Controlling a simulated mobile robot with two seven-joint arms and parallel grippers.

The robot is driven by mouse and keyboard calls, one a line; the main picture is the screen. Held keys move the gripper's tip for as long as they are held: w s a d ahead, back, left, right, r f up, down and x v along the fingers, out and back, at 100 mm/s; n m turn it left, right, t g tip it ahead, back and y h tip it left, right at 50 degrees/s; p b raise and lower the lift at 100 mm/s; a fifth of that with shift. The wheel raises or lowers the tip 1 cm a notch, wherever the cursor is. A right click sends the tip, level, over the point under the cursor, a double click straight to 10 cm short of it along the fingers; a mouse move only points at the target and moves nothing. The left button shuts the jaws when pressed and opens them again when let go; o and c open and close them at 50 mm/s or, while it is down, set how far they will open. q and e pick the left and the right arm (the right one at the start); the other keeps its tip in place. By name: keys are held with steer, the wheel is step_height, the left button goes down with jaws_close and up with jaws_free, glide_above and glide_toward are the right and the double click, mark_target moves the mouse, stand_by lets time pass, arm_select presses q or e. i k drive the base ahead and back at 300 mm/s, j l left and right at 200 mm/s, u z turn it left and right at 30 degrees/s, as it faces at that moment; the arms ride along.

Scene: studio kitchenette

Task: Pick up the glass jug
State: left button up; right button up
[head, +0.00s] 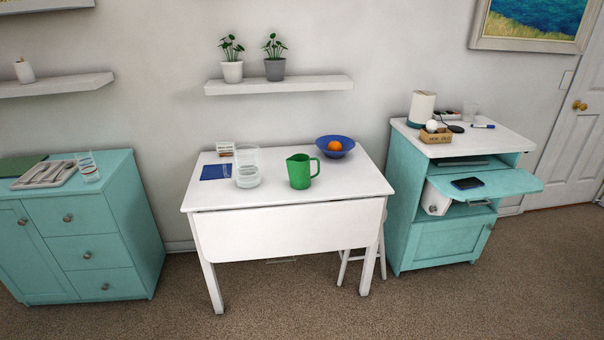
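A clear glass jug (247,168) stands upright on the white drop-leaf table (330,189) in the middle of the view. It is see-through, so its outline is faint against the wall. A green jug (299,171) with a handle on its right stands to the right of it, apart from it. A blue flat item (213,172) lies to the left of the glass jug. Neither of my grippers shows in the head view.
A blue bowl (335,146) with an orange fruit is at the table's back right. A small white rack-like item (225,149) is at its back left. Teal cabinets (105,221) stand left and right (411,225). A shelf (279,86) with plants hangs above. Carpet in front is clear.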

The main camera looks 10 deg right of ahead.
mark_target(247, 160)
steer(key=i+l, duration=0.7)
steer(key=i, duration=0.15)
steer(key=i+l+u, duration=0.15)
steer(key=i+l, duration=0.5)
steer(key=i, duration=0.2)
